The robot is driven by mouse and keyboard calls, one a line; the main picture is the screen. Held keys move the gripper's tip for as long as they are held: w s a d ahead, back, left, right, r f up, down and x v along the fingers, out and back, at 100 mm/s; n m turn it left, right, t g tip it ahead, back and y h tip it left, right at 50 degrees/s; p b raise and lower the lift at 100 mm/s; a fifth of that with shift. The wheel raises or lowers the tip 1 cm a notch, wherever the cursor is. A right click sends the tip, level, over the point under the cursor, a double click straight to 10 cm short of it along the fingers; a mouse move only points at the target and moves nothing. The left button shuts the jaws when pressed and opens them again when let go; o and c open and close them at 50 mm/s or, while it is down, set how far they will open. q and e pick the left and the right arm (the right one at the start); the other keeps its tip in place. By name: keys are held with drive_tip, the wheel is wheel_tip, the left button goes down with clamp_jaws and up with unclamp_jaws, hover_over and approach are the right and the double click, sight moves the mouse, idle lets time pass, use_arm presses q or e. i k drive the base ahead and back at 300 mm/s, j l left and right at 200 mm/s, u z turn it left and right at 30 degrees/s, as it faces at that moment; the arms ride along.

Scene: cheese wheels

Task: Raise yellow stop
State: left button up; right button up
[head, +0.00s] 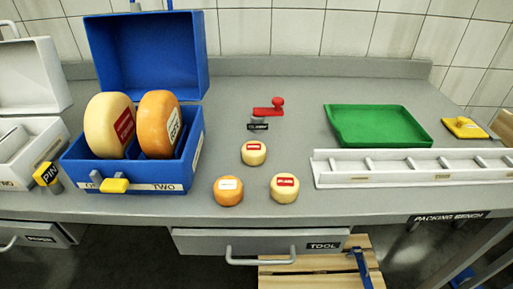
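A flat yellow piece with a small knob (465,127) lies on the bench at the far right, beyond the right end of a white slotted rail (410,167). A yellow block (115,185) sits at the front of the open blue case (190,160). A yellow tag marked PIN (47,174) is at the case's left front corner. I cannot tell which of these yellow things is the stop. Neither of my grippers is in view.
Two large cheese wheels (109,125) stand upright in the blue case. Three small cheeses (284,188) sit mid-bench. A red handle (268,110) and green tray (380,127) are behind them. A white open case (30,75) is at left. The closed drawer (260,243) is below.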

sight(463, 127)
drive_tip(key=z, duration=1.45)
drive_tip(key=i+l+u, duration=0.3)
drive_tip(key=l+u, duration=0.35)
drive_tip(key=i+l+u, duration=0.3)
drive_tip(key=l+u, duration=0.35)
drive_tip(key=k+l, duration=0.05)
drive_tip(key=l, duration=0.05)
